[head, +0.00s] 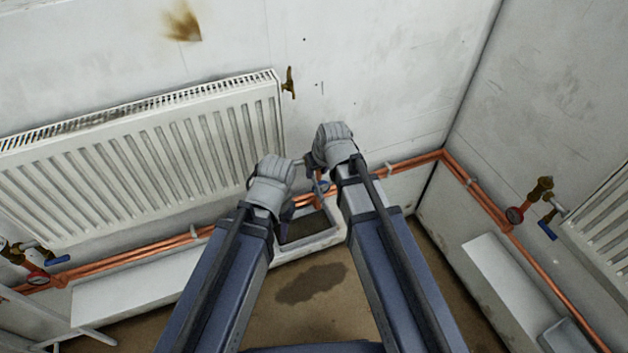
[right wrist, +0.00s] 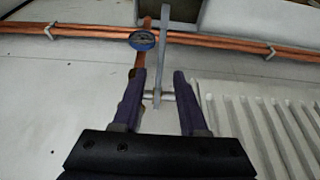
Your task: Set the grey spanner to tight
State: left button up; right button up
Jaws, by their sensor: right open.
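The grey spanner (right wrist: 163,62) shows in the right wrist view as a long straight bar. One end is at a short grey crosspiece (right wrist: 168,97) between my fingers; the bar runs up the picture across the copper pipes. My right gripper (right wrist: 160,85) is open, one finger on each side of the crosspiece, and I cannot tell whether either touches. In the head view my right gripper (head: 313,165) is at the wall right of the radiator. My left gripper (head: 288,208) is just left of and below it, its jaws mostly hidden. The spanner is largely hidden there.
A blue-rimmed round gauge (right wrist: 141,40) is beside the spanner. Copper pipes (head: 405,163) run along the wall. A white radiator (head: 150,155) is at left. A grey open tray (head: 330,236) is below my grippers.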

aim_at(314, 178)
jog(key=b+x, duration=0.4)
jog(key=x, duration=0.2)
jog(key=shift+f+b, duration=0.1)
jog(key=shift+b, duration=0.3)
grip_shut()
dwell(1.0)
